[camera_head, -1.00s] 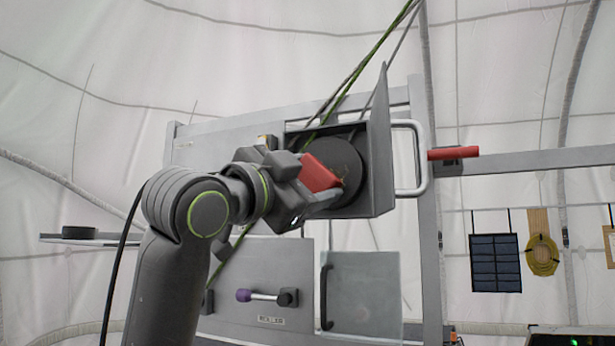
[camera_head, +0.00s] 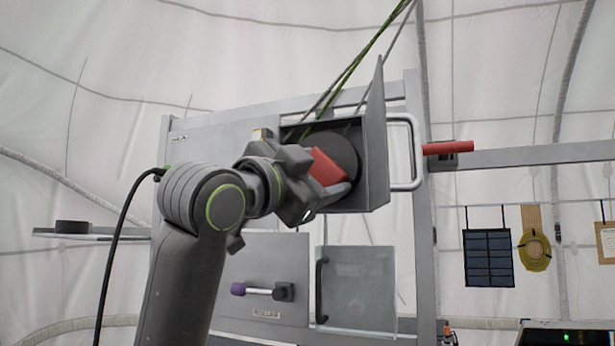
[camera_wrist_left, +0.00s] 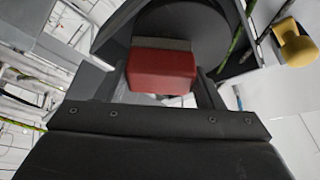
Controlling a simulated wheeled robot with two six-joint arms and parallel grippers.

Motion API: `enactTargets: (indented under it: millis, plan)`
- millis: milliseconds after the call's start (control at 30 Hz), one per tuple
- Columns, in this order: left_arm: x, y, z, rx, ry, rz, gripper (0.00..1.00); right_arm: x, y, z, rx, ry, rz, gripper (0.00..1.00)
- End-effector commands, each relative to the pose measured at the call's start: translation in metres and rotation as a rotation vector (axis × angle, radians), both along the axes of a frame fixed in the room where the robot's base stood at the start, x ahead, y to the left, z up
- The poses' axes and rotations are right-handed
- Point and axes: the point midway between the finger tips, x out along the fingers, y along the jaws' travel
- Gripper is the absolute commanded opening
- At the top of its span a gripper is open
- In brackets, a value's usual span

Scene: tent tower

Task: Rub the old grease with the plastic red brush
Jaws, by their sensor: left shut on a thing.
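The red plastic brush (camera_head: 327,167) is held between the fingers of my left gripper (camera_head: 338,187), inside the open grey box on the panel. It also shows in the left wrist view (camera_wrist_left: 162,71), where its grey bristle edge faces the dark round drum (camera_wrist_left: 190,25). In the head view the drum (camera_head: 340,148) is right behind the brush. The bristles look close to or against the drum; I cannot tell if they touch. The old grease cannot be made out. My right gripper is out of view.
The box's open metal door (camera_head: 375,140) with a pale handle (camera_head: 414,152) stands right of the gripper. Green and grey ropes (camera_head: 362,62) run up from the box. A red lever (camera_head: 447,148) sticks out at right. Below are a purple-tipped lever (camera_head: 262,291) and a clear-fronted cover (camera_head: 358,288).

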Motion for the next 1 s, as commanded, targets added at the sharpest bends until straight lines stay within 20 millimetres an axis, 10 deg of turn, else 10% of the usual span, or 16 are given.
enactTargets:
  millis: [367,1000]
  plan:
    - [-0.009,-0.022,-0.001,0.000,0.000,-0.002,0.43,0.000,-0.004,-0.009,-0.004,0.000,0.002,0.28]
    - [0.010,0.015,0.000,-0.001,0.000,0.001,0.43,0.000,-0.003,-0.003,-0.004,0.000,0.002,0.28]
